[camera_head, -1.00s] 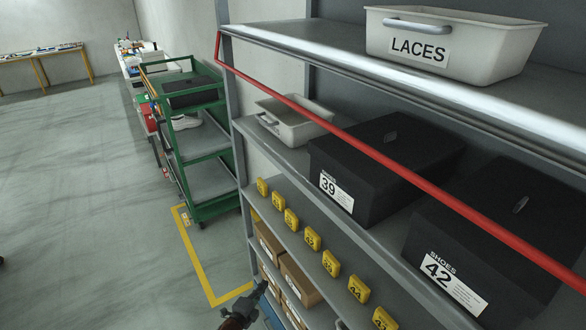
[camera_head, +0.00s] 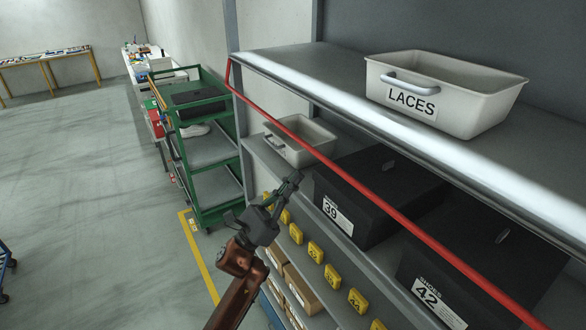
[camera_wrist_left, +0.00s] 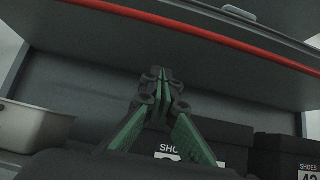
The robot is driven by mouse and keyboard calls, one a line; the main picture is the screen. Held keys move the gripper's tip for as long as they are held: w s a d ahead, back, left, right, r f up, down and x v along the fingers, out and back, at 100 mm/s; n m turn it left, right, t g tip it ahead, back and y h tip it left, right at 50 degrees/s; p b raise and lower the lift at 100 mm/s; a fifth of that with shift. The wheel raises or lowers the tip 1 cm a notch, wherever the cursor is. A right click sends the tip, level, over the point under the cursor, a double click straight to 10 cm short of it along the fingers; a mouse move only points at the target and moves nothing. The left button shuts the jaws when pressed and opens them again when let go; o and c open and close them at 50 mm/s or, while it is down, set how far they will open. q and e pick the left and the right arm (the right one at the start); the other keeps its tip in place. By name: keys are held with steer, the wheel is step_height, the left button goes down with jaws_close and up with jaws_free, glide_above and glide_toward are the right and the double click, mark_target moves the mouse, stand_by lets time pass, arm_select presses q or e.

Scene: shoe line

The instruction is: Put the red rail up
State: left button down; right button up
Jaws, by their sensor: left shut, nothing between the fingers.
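The red rail (camera_head: 365,192) runs along the front of the shelving, slanting across the open middle shelf, in front of the black shoe boxes. In the left wrist view the red rail (camera_wrist_left: 200,27) crosses the top, above the gripper. My left gripper (camera_head: 293,182) is shut and empty, pointing at the shelf opening just below the rail and apart from it. Its green-padded fingers (camera_wrist_left: 165,85) meet at the tips in the left wrist view. My right gripper is in neither view.
Behind the rail stand a black box labelled 39 (camera_head: 362,200), a box labelled 42 (camera_head: 470,270) and a pale bin (camera_head: 300,140). A LACES bin (camera_head: 450,95) sits on the upper shelf (camera_head: 310,65). A green cart (camera_head: 205,150) stands left of the shelving.

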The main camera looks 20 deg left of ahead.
arm_select(q)
step_height(320, 180, up, 8)
steer(key=w+d+p, duration=0.1)
steer(key=w+p, duration=0.1)
steer(key=p, duration=0.3)
steer(key=shift+d+f, duration=0.25)
